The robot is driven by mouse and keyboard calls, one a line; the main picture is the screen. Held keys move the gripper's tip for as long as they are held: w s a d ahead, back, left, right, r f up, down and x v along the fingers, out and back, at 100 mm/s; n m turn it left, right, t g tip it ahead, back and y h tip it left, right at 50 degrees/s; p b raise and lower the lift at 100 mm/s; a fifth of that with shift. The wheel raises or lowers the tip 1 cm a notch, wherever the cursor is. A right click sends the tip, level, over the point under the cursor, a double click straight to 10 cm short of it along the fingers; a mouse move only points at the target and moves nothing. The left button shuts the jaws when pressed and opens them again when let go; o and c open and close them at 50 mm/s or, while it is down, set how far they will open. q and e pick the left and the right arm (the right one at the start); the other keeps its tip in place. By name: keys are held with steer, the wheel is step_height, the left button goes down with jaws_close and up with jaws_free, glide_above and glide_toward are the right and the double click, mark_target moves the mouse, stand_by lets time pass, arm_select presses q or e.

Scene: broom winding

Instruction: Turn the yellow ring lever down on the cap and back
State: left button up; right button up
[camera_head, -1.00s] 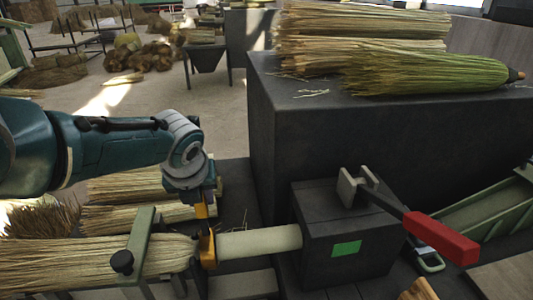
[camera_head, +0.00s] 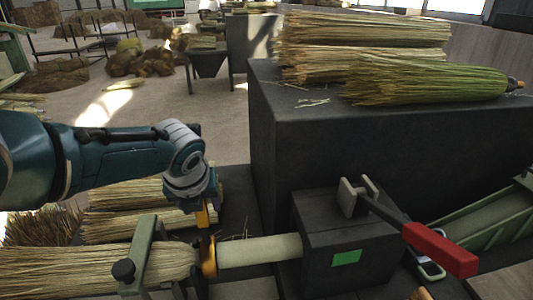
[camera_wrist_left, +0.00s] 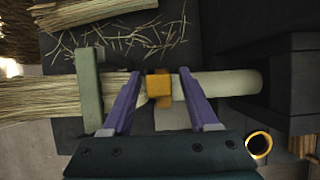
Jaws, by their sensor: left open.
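A yellow ring (camera_head: 209,262) sits around the straw bundle where it meets the pale handle (camera_head: 260,249). Its short yellow lever (camera_head: 202,216) stands up from it, just below my left gripper (camera_head: 208,205). In the left wrist view, the yellow lever (camera_wrist_left: 158,88) lies between the two purple fingers of my left gripper (camera_wrist_left: 160,74). The fingers are apart, with gaps showing on both sides of the lever. I cannot tell a separate cap from the ring and the bundle end. My right gripper is not in view.
A green clamp (camera_head: 138,252) crosses the straw bundle (camera_head: 60,268). The handle runs into a dark block (camera_head: 320,225) with a red-handled lever (camera_head: 440,250). A large dark bench (camera_head: 390,145) with more straw bundles stands behind. More straw (camera_head: 120,228) lies beyond my gripper.

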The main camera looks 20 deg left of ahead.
arm_select(q)
steer(key=p+v, duration=0.7)
steer(key=v, duration=0.2)
